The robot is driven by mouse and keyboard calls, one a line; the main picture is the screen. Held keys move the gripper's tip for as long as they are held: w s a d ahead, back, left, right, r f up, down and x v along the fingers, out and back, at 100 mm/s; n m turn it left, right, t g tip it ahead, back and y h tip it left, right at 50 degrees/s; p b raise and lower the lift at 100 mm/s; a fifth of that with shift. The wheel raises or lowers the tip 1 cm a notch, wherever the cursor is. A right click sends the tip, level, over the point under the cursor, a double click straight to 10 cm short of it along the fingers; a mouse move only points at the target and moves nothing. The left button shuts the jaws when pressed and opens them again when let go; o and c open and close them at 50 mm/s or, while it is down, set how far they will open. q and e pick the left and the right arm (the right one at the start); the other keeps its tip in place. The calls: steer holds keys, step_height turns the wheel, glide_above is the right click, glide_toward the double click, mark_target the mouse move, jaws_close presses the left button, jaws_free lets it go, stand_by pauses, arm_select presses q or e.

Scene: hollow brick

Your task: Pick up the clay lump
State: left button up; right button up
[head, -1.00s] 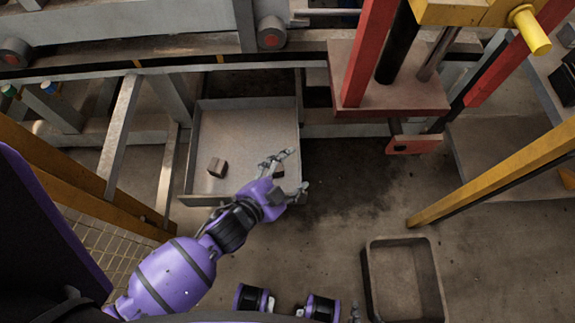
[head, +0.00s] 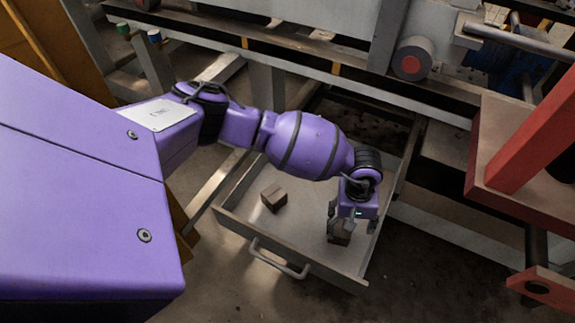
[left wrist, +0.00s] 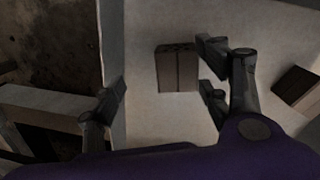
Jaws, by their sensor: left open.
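Two small brown blocks lie in an open grey drawer (head: 305,262); I cannot tell for sure which is the clay lump. One block (head: 274,199) lies free in the left part of the drawer. The other block (head: 338,236) is under my left gripper (head: 351,226), partly hidden by a finger. In the left wrist view, a block with dark pits along its top edge (left wrist: 177,70) lies between the spread fingers of my left gripper (left wrist: 162,82), nearer the right-hand ones. A second block (left wrist: 297,91) shows at the right edge. My right gripper is out of view.
The drawer's front has a metal handle (head: 279,262). A red metal press frame (head: 520,180) stands to the right. A grey beam with a roller (head: 411,60) runs behind the drawer. Bare floor (head: 430,275) lies right of the drawer.

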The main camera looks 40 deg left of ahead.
mark_target(341, 231)
arm_select(q)
steer(key=shift+w+a+m+y, duration=0.15)
steer(key=shift+a+m+y, duration=0.15)
steer(key=shift+a, duration=0.2)
steer(key=shift+w+a+m+y, duration=0.2)
steer(key=shift+a+m, duration=0.1)
steer(key=shift+a, duration=0.15)
steer(key=shift+a+f, duration=0.2)
steer(key=shift+a, duration=0.1)
steer(key=f+b, duration=0.1)
steer(key=f, duration=0.1)
steer(key=f+b, duration=0.1)
steer(key=f, duration=0.2)
steer(key=f+b, duration=0.1)
steer(key=f, duration=0.1)
steer(key=shift+s+d+f, duration=0.15)
steer(key=shift+s+f, duration=0.1)
steer(key=shift+s, duration=0.1)
steer(key=shift+r, duration=0.1)
steer(key=shift+w, duration=0.1)
steer(key=c, duration=1.4)
